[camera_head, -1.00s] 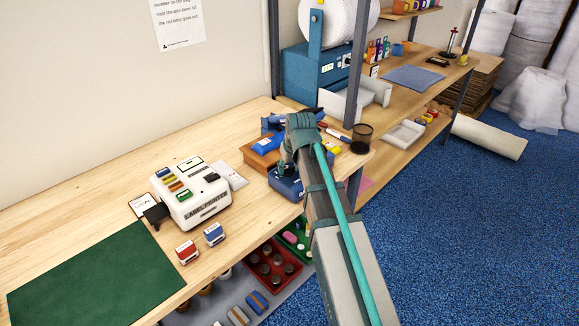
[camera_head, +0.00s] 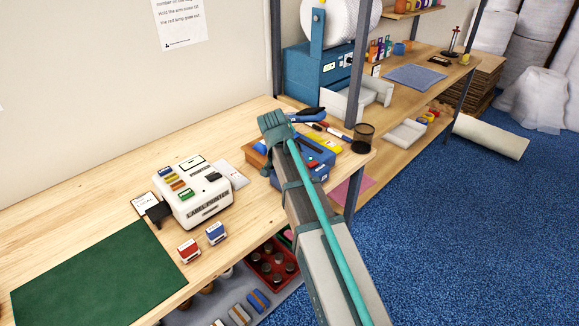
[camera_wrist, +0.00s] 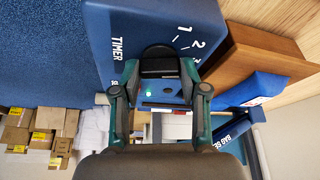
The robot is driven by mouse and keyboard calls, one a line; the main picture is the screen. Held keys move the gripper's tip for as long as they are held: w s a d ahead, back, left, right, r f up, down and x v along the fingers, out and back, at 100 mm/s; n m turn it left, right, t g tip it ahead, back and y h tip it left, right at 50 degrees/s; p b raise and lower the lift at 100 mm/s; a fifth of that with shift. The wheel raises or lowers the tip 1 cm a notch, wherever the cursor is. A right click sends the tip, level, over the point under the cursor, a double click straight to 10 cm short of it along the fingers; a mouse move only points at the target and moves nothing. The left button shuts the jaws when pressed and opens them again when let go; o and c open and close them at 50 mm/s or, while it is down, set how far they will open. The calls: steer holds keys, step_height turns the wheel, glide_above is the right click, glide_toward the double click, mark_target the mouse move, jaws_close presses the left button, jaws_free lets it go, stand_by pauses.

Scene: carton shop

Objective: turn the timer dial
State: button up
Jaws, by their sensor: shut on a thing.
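The timer dial (camera_wrist: 158,54) is a black knob on the blue face of the bag sealer (camera_wrist: 108,18). White TIMER lettering and the numbers 1 and 2 show beside it in the wrist view. My gripper (camera_wrist: 159,70) is shut on the dial, with one dark green finger on each side. The fingers and grip hide part of the dial, so its pointer cannot be read. In the head view the blue sealer (camera_head: 318,155) is at the bench's right end. My wrist and arm cover part of it, and the fingertips and dial are hidden there.
A black mesh cup (camera_head: 363,138) and a shelf post (camera_head: 356,80) are to the right.

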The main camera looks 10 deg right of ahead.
steer(key=shift+w+m+g+h, duration=0.15)
steer(key=shift+m+g+h, duration=0.25)
steer(key=shift+m, duration=1)
steer(key=o, duration=1.1)
steer(key=shift+o, duration=0.2)
steer(key=v, duration=1.2)
